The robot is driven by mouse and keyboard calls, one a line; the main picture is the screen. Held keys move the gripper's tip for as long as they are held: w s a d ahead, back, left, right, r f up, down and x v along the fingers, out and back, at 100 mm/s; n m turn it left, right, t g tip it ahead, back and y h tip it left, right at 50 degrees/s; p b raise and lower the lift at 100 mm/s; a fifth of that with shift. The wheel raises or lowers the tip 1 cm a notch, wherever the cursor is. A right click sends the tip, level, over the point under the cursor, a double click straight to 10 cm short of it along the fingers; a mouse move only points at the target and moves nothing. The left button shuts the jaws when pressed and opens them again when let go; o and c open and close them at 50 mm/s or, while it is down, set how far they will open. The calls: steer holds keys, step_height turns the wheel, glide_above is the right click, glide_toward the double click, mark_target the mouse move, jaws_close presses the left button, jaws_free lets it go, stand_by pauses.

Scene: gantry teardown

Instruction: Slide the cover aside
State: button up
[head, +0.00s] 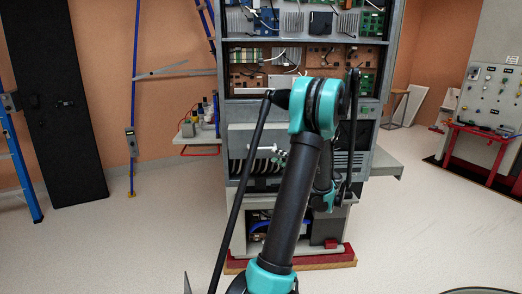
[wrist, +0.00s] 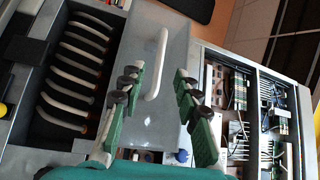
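The cover (wrist: 188,50) is a smooth grey panel in the middle of the wrist view, with a long white bar handle (wrist: 154,82) on it. A gap shows between the handle and each finger. How far the fingertips stand from the panel is hard to tell. In the head view my own arm blocks the gripper, and I cannot make out the cover clearly.
Left of the cover is a dark bay with several curved pale hoses (wrist: 72,74); to the right are exposed circuit boards (wrist: 240,95). The tall cabinet (head: 385,50) stands ahead. A side shelf (head: 195,138) holds small items. A red-framed bench (head: 478,130) is far right; open floor lies between.

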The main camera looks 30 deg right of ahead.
mark_target(261, 148)
steer(key=x, duration=0.9)
steer(key=shift+w+a, duration=0.15)
steer(key=shift+w, duration=0.1)
jaws_close()
